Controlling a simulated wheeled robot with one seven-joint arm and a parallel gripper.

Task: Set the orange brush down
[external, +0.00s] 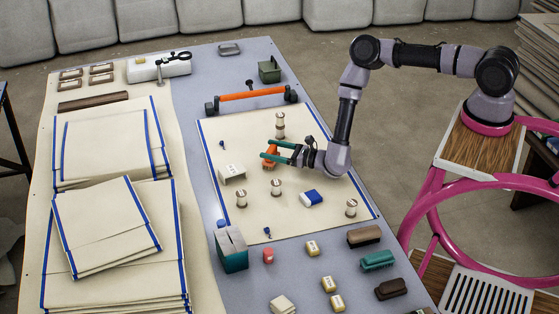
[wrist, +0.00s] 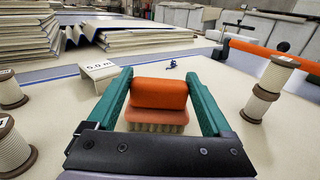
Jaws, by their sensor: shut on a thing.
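The orange brush (wrist: 158,93) is between the two green fingers of my gripper (wrist: 157,85) in the wrist view. Its orange back faces up and its pale bristles point down. In the external view the brush (external: 270,156) shows at the fingertips of my gripper (external: 272,152), over the cream cloth with blue edges (external: 300,222). My gripper is shut on the brush. I cannot tell whether the bristles touch the cloth.
A white card marked 5.0 m (external: 232,174) stands close to the left of the brush. Thread spools (external: 280,125) and a blue-and-white block (external: 311,198) stand on the cloth. An orange-handled bar (external: 252,96) lies behind. Bare cloth lies around the brush.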

